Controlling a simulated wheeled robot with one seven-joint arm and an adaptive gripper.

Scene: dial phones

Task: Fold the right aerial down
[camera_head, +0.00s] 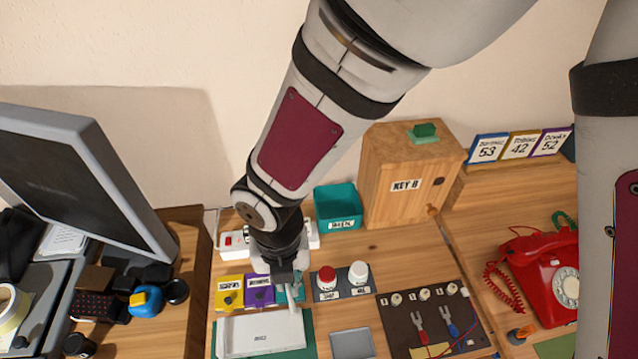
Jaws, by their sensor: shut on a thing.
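A flat white box (262,336) with a small dark label lies on a green mat (308,345) at the bottom, left of centre. A short pale aerial (289,318) stands up at an angle at the box's right back part. My gripper (287,284) points down just above and behind the box and is shut on the upper part of this aerial. The fingertips are small here, and the exact contact is hard to see. I cannot make out a second aerial on the left.
Yellow and purple labelled blocks (230,292) stand behind the box. Red and white knobs (327,278) sit on a dark plate to the right. A teal bin (338,207) and a wooden KEY B cabinet (405,180) stand behind. A monitor (85,180) is left, a red phone (545,275) right.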

